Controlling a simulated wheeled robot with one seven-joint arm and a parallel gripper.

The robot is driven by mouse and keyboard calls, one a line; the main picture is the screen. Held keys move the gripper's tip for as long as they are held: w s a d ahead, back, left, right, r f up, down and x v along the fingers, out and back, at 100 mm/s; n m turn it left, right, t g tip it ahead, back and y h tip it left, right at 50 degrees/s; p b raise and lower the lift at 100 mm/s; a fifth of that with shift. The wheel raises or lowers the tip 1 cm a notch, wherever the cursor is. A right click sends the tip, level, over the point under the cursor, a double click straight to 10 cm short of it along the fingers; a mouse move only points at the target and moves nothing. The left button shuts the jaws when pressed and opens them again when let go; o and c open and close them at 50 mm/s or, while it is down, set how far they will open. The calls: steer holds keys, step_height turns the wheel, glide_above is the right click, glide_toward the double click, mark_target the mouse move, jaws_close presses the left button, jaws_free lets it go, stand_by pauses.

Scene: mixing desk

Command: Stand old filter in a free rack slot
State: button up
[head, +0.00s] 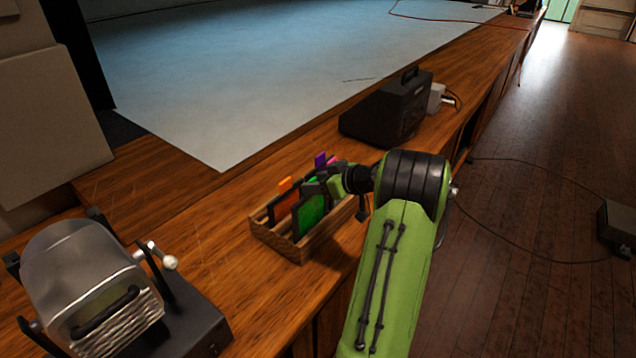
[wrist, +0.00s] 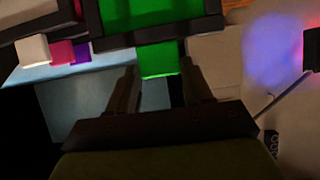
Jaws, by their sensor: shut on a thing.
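My gripper (head: 318,186) is shut on the green tab of a dark-framed green filter (head: 309,213), which I take as the old filter. In the wrist view the green filter (wrist: 158,19) is ahead of my gripper (wrist: 160,80), its tab between the two fingers. The filter hangs upright, tab up, at the wooden slotted rack (head: 277,242). Its lower edge is hidden by the rack, and I cannot tell whether it touches the slot floor. An orange-tabbed filter (head: 285,185) stands in the rack beside it. Purple (head: 320,159) and pink (head: 332,161) tabs show behind.
A black speaker-like box (head: 390,108) stands farther along the wooden desk. A grey machine with a rounded hood (head: 80,262) stands at the lower left. The desktop between it and the rack is clear. White, pink and purple tabs (wrist: 82,52) show at left in the wrist view.

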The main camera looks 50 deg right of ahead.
steer(key=shift+f+b, duration=0.85)
steer(key=shift+f, duration=0.1)
steer(key=shift+f+b, duration=0.3)
steer(key=shift+b, duration=0.1)
steer(key=shift+f+b, duration=0.75)
steer(key=shift+b, duration=0.1)
steer(key=o, duration=1.5)
steer(key=p+v, duration=0.2)
steer(key=v, duration=1.3)
steer(key=shift+s+r, duration=0.2)
steer(key=shift+s, duration=0.15)
